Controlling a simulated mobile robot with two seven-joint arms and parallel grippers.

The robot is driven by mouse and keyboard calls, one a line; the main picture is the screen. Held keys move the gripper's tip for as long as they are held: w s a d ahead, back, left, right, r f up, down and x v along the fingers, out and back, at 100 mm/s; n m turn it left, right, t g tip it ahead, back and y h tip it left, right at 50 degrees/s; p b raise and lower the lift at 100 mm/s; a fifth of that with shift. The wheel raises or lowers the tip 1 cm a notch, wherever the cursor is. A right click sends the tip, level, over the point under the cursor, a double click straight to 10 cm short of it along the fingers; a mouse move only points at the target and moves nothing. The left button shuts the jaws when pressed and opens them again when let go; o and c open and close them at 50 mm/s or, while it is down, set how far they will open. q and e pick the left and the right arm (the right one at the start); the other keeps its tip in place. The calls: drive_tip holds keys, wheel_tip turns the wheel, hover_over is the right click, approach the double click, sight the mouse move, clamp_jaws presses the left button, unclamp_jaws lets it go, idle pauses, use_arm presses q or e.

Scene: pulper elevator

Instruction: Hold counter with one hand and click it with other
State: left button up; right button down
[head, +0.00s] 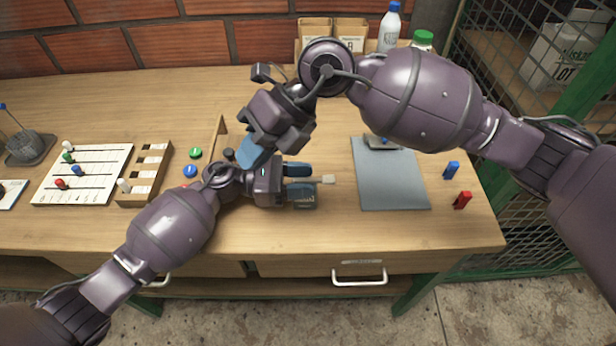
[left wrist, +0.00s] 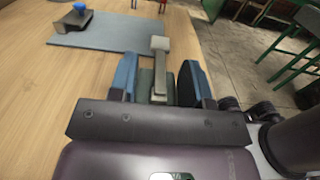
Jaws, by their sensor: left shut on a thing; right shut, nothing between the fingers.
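The counter (head: 305,201) is a small grey-green device with a pale tab sticking out to the right. My left gripper (head: 300,181) is shut on it, with its blue fingers on either side, above the wooden table. In the left wrist view the counter (left wrist: 160,75) stands between the fingers of the left gripper (left wrist: 163,82), its pale tab pointing away. My right gripper (head: 250,152) is shut and empty, pointing down and left, behind and left of the left gripper and apart from the counter. Much of the counter is hidden by the fingers.
A grey clipboard (head: 392,185) lies to the right, with blue (head: 451,170) and red (head: 462,200) clips beside it. At left are a white peg board (head: 85,185), a slotted wooden tray (head: 150,165) and a green disc (head: 195,153). Bottles (head: 389,28) and paper bags stand behind.

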drive_tip(key=s+a+r+m+g+y, duration=0.1)
drive_tip(key=a+r+m+y, duration=0.3)
drive_tip(key=r, duration=0.3)
drive_tip(key=s+a+r+m+y, duration=0.1)
drive_tip(key=a+r+m+y, duration=0.1)
drive_tip(key=r+m+y, duration=0.35)
drive_tip(key=w+d+r+m+t+y, duration=0.2)
drive_tip(key=w+r+m+t, duration=0.2)
drive_tip(key=m+t, duration=0.65)
drive_tip(key=w+d+r+m+t+y, duration=0.25)
drive_tip(key=w+r+m+t, duration=0.4)
drive_tip(key=m, duration=0.65)
drive_tip(key=w+d+f+m+t+h, duration=0.35)
drive_tip(key=f+m+h, duration=0.35)
drive_tip(key=m, duration=0.4)
drive_tip(key=w+d+f+m+t+h, duration=0.2)
drive_tip(key=d+f+m+h, duration=0.2)
drive_tip(key=m+h, duration=0.55)
drive_tip(key=s+f+m+g, duration=0.4)
drive_tip(key=f+g, duration=0.1)
drive_tip(key=f, duration=0.2)
drive_tip(key=s+d+f+m+g, duration=0.1)
drive_tip(key=s+f+m+g, duration=0.2)
drive_tip(key=f+g, duration=0.3)
drive_tip(key=shift+s+d+f+m, duration=0.25)
drive_tip(key=shift+s+f+m, duration=0.1)
drive_tip(key=shift+f+m, duration=0.4)
